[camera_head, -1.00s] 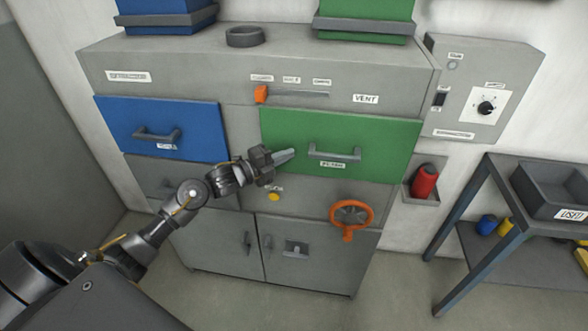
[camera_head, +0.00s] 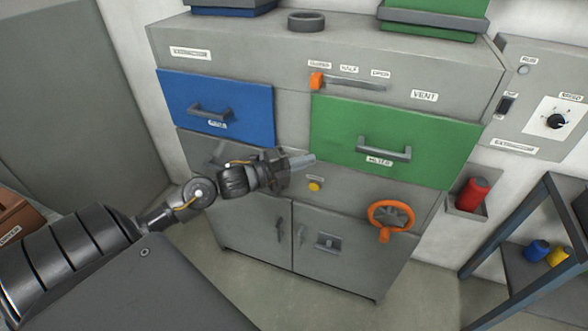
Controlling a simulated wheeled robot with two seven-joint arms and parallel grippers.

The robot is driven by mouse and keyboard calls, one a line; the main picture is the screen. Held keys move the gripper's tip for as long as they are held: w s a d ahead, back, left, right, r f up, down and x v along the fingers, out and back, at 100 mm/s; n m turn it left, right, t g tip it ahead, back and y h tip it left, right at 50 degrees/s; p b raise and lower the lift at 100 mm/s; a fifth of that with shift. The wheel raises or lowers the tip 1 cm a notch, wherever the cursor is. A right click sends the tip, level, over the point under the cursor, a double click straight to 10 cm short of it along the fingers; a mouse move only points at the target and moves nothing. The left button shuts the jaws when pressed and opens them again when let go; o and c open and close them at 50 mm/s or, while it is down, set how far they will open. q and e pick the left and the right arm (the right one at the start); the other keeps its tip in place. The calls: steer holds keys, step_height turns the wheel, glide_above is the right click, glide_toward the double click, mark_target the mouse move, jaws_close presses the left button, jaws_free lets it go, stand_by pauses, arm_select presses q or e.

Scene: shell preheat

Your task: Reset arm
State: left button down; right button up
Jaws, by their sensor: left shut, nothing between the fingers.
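My left arm comes in from the left. Its gripper (camera_head: 303,160) is shut and empty, in front of the grey cabinet (camera_head: 240,55). In the picture it lies just left of the green drawer (camera_head: 335,125), above the yellow button (camera_head: 314,186). Whether the fingertips touch the cabinet face, I cannot tell. The blue drawer (camera_head: 245,100) with its grey handle is up and to the left of the gripper. My right gripper is not in view.
An orange slider (camera_head: 316,81) is on the vent panel and an orange handwheel (camera_head: 391,216) at lower right. A red cylinder (camera_head: 472,194) sits in a wall holder. A dial box (camera_head: 540,80) and a shelf table (camera_head: 550,215) stand right. A brown box (camera_head: 15,215) is at far left.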

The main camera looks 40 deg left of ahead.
arm_select(q)
steer(key=v, duration=0.3)
stand_by(0.5)
